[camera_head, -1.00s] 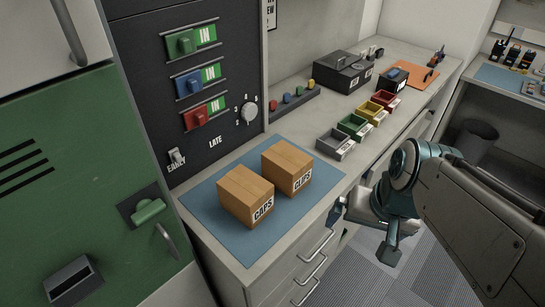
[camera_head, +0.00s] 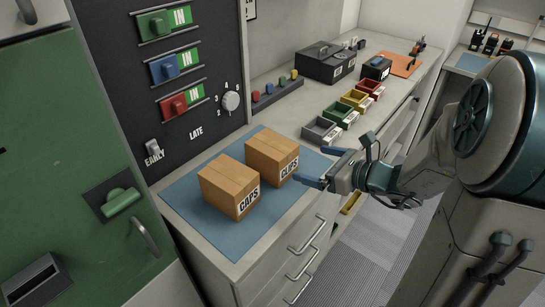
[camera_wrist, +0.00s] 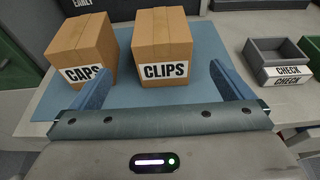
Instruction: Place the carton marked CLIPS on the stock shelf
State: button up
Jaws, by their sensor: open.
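The carton marked CLIPS (camera_head: 278,157) is a brown box with a white label, standing upright on a blue mat (camera_head: 203,229) on the counter. It also shows in the wrist view (camera_wrist: 162,42), centred ahead of my fingers. A similar carton marked CAPS (camera_head: 228,187) stands close to its left. My gripper (camera_head: 318,168) is open and empty, just to the right of the CLIPS carton and apart from it. In the wrist view its two blue fingers (camera_wrist: 165,90) are spread wide, with the CLIPS carton beyond and between them. I cannot make out the stock shelf for certain.
A grey bin marked CHECK (camera_head: 322,130) and green, yellow and red bins line the counter to the right. A black box (camera_head: 325,62) stands behind them. A dark panel with switches (camera_head: 165,90) rises behind the mat. A green cabinet (camera_head: 60,150) is at the left.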

aim_at(289, 156)
jog(key=x, duration=0.8)
jog(key=shift+p+x, duration=0.9)
jog(key=shift+x, duration=1.8)
jog(key=shift+w+r, duration=0.1)
jog(key=shift+w, duration=0.05)
jog(key=c, duration=1.2)
jog(key=shift+r, duration=0.1)
